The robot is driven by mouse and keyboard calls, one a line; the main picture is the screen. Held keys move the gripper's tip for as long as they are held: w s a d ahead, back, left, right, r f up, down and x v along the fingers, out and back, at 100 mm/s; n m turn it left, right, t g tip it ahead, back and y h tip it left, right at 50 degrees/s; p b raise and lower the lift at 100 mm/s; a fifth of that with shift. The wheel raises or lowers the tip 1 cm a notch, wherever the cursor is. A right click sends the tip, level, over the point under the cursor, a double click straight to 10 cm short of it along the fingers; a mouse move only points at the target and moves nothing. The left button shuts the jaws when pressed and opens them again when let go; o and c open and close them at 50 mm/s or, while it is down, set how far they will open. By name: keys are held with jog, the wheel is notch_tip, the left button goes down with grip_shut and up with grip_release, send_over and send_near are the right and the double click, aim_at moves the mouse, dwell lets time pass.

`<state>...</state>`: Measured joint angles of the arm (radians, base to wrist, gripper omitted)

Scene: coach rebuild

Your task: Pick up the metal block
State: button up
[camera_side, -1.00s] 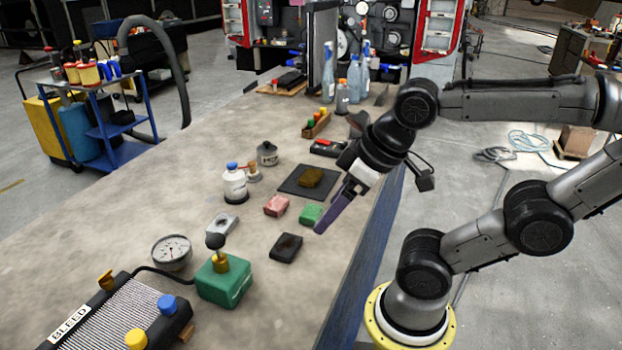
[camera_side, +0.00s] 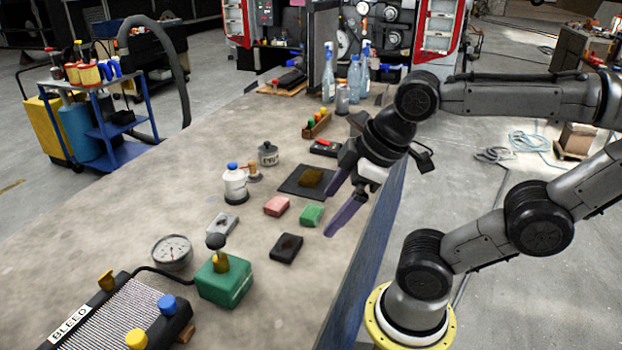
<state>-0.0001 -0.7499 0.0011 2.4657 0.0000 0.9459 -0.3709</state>
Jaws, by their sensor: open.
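A grey metal-looking block (camera_side: 223,223) with a darker patch on top lies flat on the workbench, left of the middle, just behind the black knob of the green box. My gripper (camera_side: 330,215) is at the right side of the bench, well to the right of the grey block and apart from it. Its two purple fingers are spread and nothing shows between them. A small green block (camera_side: 311,216) appears close to the fingertips. The picture does not clearly show how high the fingers are above the bench.
Between gripper and grey block lie a red block (camera_side: 277,206) and a black block (camera_side: 286,248). A green box (camera_side: 224,282), gauge (camera_side: 172,252) and radiator (camera_side: 110,315) stand in front. A white bottle (camera_side: 235,185) and dark mat (camera_side: 290,186) are behind.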

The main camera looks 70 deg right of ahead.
jog(key=w+d+r+n, duration=0.3)
jog(key=w+r+n, duration=0.5)
jog(key=n, duration=0.2)
jog(key=n+g, duration=0.4)
jog(key=g, duration=0.1)
send_over(311, 175)
jog(key=f, duration=1.9)
jog(key=shift+d, duration=0.25)
jog(key=shift+a+f, duration=0.15)
jog(key=shift+f, duration=1.2)
jog(key=shift+a+f, duration=0.15)
jog(key=shift+f, duration=1.15)
